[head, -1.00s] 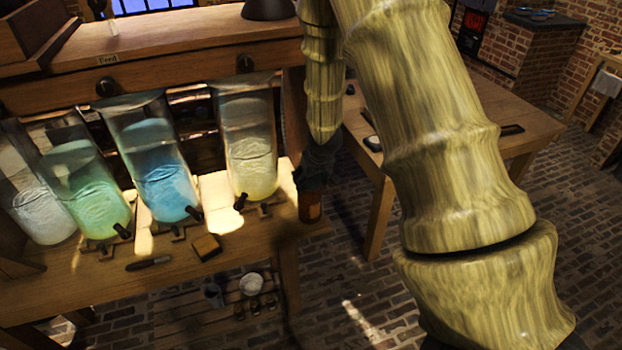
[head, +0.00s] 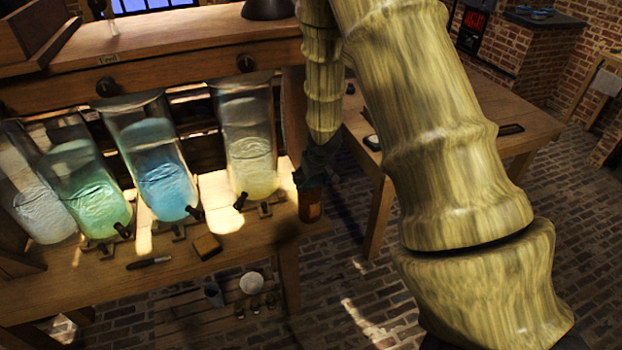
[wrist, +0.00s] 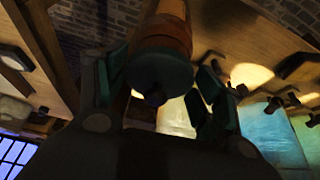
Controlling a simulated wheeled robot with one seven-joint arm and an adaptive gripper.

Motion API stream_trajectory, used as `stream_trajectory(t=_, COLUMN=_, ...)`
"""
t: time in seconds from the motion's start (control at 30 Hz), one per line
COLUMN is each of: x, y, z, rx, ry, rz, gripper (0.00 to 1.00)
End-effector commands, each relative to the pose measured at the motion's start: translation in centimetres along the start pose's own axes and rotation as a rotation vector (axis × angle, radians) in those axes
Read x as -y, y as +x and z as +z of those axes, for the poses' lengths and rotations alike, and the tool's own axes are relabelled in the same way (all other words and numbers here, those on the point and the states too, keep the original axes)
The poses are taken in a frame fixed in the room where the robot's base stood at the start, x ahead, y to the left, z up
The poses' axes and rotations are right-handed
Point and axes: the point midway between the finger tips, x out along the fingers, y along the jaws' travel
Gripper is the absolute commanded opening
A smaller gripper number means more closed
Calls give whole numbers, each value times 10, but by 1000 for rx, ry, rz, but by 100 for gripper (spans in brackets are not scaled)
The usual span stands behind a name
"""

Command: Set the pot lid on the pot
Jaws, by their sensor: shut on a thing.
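My gripper (head: 314,180) hangs at the right end of the jar bench, and in the wrist view (wrist: 152,85) its fingers stand on both sides of a brown cylindrical thing (head: 310,206). The gripper is shut on this thing. In the wrist view the brown thing (wrist: 163,40) has orange-brown sides and a dark round end with a small knob facing the camera. I cannot tell whether it is the pot lid. No pot can be made out for certain in either view.
Tall glass jars with white, green, blue (head: 165,185) and pale yellow (head: 250,165) contents stand on the bench (head: 75,285), left of my gripper. A small wooden block (head: 207,247) lies in front. Another table (head: 515,145) stands at right. A low slatted shelf (head: 185,320) holds small vessels.

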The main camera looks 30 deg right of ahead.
Motion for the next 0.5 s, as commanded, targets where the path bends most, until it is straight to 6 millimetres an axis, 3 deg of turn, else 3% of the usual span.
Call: stream_trajectory(t=0.5, x=0, y=8, z=3, rx=0, ry=0, rz=0, gripper=44)
